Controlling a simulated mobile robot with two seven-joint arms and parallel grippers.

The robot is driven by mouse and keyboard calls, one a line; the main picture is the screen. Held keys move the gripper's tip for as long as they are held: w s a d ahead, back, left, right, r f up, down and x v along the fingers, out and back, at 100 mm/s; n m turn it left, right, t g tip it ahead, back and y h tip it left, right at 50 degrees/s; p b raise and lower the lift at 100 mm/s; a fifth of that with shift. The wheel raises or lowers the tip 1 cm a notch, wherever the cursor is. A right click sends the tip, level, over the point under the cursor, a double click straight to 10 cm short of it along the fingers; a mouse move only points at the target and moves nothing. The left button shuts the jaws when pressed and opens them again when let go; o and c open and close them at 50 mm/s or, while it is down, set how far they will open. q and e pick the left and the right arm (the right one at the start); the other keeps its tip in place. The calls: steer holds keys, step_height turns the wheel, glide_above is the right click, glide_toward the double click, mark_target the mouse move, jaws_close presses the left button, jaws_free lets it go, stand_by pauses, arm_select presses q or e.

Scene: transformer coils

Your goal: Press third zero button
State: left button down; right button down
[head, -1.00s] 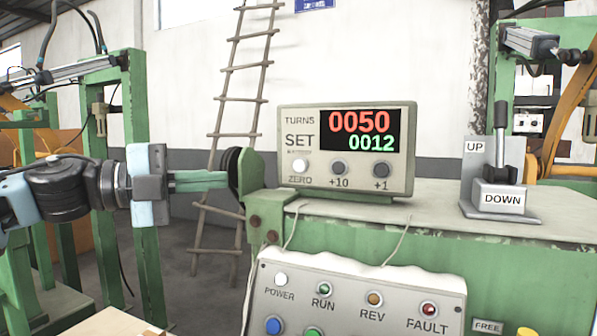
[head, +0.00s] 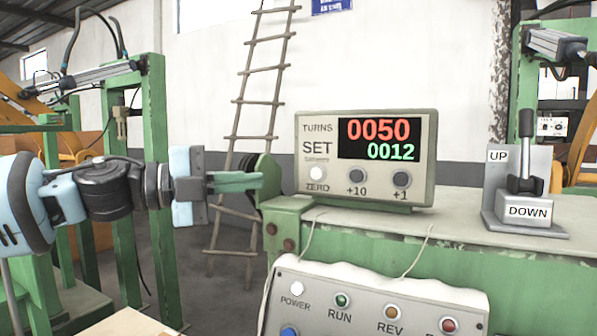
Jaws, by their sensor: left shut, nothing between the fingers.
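The counter box (head: 365,199) stands on the green machine's top. Its display shows a red 0050 above a green 0012. The white ZERO button (head: 317,173) is at its lower left, left of the dark +10 button (head: 357,176) and the +1 button (head: 401,179). My left gripper (head: 260,181) comes in from the left, its greenish fingers shut and empty, pointing right toward the box. In the picture the tips are left of the ZERO button with a gap, in front of a dark disc. I cannot tell their depth. My right gripper is not in view.
A control panel (head: 366,310) with POWER, RUN and REV labels is below the counter. An UP/DOWN lever (head: 525,160) stands on the machine top (head: 465,224) at right. A ladder (head: 260,101) leans on the wall behind.

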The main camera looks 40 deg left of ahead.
arm_select(q)
steer(key=x, duration=0.2)
glide_toward(322, 173)
steer(key=shift+s+d+x, duration=0.1)
steer(key=shift+d+x, duration=0.05)
steer(key=shift+x, duration=0.65)
steer(key=shift+s+d+x, duration=0.1)
steer(key=shift+d+x, duration=0.05)
steer(key=shift+x, duration=0.65)
steer(key=shift+s+d+x, duration=0.1)
steer(key=shift+d+x, duration=0.1)
steer(key=shift+x, duration=0.6)
steer(key=shift+w+a+f, duration=0.1)
steer(key=shift+w+a, duration=0.05)
steer(key=shift+w, duration=0.5)
